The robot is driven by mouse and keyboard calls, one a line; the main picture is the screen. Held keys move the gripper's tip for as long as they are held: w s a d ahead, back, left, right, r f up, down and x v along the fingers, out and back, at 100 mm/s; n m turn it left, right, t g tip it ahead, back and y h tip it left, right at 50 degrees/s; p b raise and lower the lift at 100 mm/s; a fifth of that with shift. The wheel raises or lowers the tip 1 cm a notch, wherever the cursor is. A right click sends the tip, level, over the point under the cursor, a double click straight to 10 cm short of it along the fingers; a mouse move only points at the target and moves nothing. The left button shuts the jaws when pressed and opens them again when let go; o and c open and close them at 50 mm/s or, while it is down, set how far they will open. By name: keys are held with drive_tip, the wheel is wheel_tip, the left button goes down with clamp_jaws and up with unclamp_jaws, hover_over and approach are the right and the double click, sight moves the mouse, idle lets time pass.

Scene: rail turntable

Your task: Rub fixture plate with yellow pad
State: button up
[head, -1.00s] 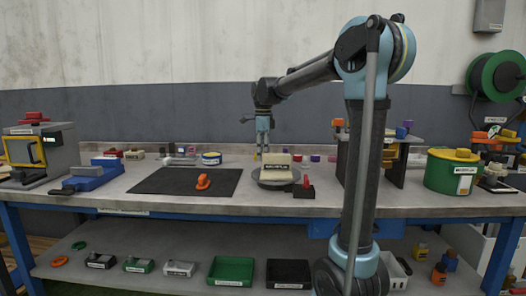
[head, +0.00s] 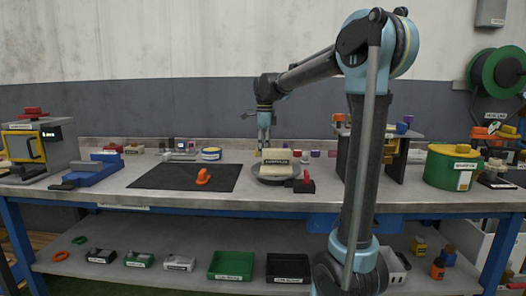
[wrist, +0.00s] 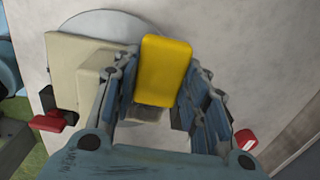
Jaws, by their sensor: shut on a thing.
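My gripper (head: 263,143) points down behind a cream block with a label, which I take to be the fixture plate (head: 276,167). It is shut on the yellow pad (wrist: 163,70), which shows between its fingers in the wrist view. In the head view only a small yellow bit of the pad (head: 259,152) shows at the fingertips. The stepped cream plate also shows in the wrist view (wrist: 70,65), left of the pad, on a round grey turntable (wrist: 110,22). I cannot tell whether pad and plate touch.
A red-handled black part (head: 304,184) stands right of the turntable. A black mat (head: 150,177) with an orange piece (head: 203,176) lies to the left. A green drum with a yellow lid (head: 452,170) stands far right. Small coloured items line the back of the bench.

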drive_tip(key=shift+s+d+r, duration=0.1)
drive_tip(key=shift+s+d, duration=0.1)
drive_tip(key=shift+d, duration=1.6)
drive_tip(key=shift+s+d+r, duration=0.1)
drive_tip(key=shift+s+d, duration=0.05)
drive_tip(key=shift+d, duration=1.6)
drive_tip(key=shift+s+d+r, duration=0.1)
drive_tip(key=shift+s+d, duration=0.1)
drive_tip(key=shift+d, duration=1.6)
drive_tip(key=shift+w+a+r, duration=0.1)
drive_tip(key=shift+a+r, duration=0.1)
drive_tip(key=shift+a, duration=2.65)
drive_tip(key=shift+a+r, duration=0.15)
drive_tip(key=shift+a, duration=2.7)
drive_tip(key=shift+r, duration=0.1)
drive_tip(key=shift+r, duration=1.8)
drive_tip(key=shift+w+d+r, duration=0.1)
drive_tip(key=shift+w+r, duration=0.05)
drive_tip(key=shift+r, duration=1.1)
wheel_tip(320, 180, up, 3)
